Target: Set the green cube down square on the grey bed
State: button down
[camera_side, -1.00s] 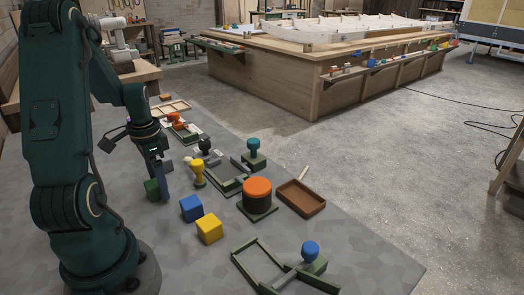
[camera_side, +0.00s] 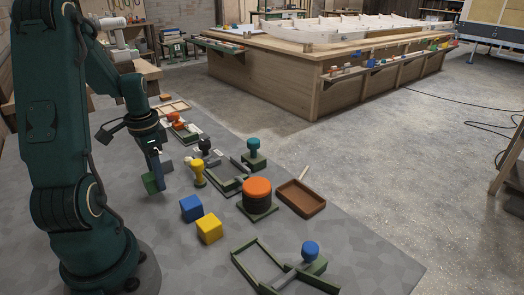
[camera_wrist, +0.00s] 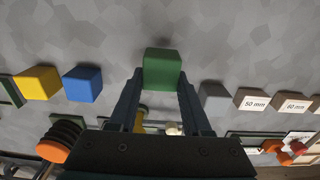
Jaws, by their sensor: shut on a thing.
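The green cube (camera_side: 152,184) is between the fingers of my gripper (camera_side: 158,177) in the side view, and it looks tilted with the fingers. In the wrist view the green cube (camera_wrist: 163,66) sits between the two fingertips of my gripper (camera_wrist: 162,84), which is shut on it. The grey bed (camera_side: 140,212) appears to be the broad mottled surface under the objects; it also fills the background of the wrist view (camera_wrist: 230,40). The cube seems to be just above it, but the exact gap cannot be told.
A blue cube (camera_side: 191,208) and a yellow cube (camera_side: 209,229) stand to the right of my gripper. A grey block (camera_wrist: 214,97) is close by. A yellow knobbed piece (camera_side: 198,172), green frames and a brown tray (camera_side: 301,198) lie farther right. Nearer the front left is clear.

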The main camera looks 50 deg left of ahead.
notch_tip(320, 180, up, 6)
jog(key=shift+r, duration=0.15)
jog(key=shift+r+m, duration=0.3)
jog(key=shift+r, duration=0.4)
jog(key=shift+r+m, duration=0.3)
jog(key=shift+m, duration=0.9)
jog(key=w+m, duration=0.1)
jog(key=m, duration=1.4)
send_near(232, 169)
jog(key=s+d, duration=0.1)
jog(key=s+d+f, duration=0.1)
jog(key=d, duration=0.2)
jog(key=shift+s+d+f, duration=0.1)
jog(key=shift+s+f, duration=0.3)
jog(key=shift+w+d+f, duration=0.1)
jog(key=shift+f, duration=1.95)
jog(key=shift+f, duration=0.1)
